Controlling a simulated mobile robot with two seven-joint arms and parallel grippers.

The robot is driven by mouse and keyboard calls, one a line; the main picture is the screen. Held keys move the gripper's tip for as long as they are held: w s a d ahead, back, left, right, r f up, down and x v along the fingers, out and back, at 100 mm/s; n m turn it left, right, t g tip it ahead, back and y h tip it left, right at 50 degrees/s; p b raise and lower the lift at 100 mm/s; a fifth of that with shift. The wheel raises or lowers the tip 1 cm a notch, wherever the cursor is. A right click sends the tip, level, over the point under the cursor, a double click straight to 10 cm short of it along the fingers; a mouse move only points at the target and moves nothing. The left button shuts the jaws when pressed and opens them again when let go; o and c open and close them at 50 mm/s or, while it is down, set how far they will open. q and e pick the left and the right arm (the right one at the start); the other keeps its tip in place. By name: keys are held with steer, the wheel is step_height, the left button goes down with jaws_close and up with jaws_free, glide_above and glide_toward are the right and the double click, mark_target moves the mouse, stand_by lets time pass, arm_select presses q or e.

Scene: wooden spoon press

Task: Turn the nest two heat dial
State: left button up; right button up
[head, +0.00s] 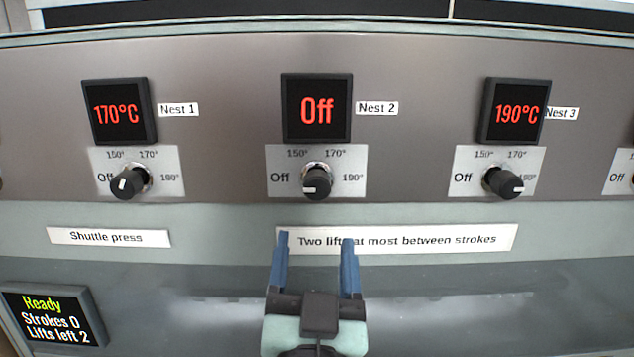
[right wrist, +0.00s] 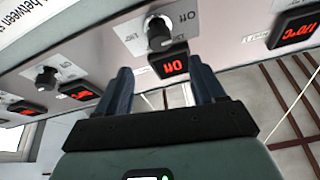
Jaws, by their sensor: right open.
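The nest two heat dial (head: 316,183) is a black knob on a pale plate marked Off, 150°, 170° and 190°. Its white mark points left, to Off, and the Nest 2 display (head: 317,108) above reads Off in red. My right gripper (head: 315,240) is open, its blue fingers apart below the dial and in front of the lift label, with nothing between them. The right wrist view shows the dial (right wrist: 159,36) upside down, beyond and between the open fingers (right wrist: 160,78), not touched. My left gripper is not in view.
The Nest 1 dial (head: 129,183) stands to the left under a display of 170°C. The Nest 3 dial (head: 503,183) stands to the right under 190°C. A status screen (head: 52,317) at lower left reads Ready, Strokes 0, Lifts left 2. The panel between the dials is clear.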

mark_target(317, 192)
steer(key=p+x, duration=0.3)
steer(key=x, duration=0.7)
steer(key=shift+w+r, duration=0.2)
steer(key=shift+w, duration=0.5)
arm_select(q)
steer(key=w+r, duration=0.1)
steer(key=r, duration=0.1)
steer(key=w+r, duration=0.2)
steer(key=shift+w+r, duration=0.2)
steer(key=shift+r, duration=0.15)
arm_select(e)
steer(key=shift+s, duration=0.1)
steer(key=c, duration=1)
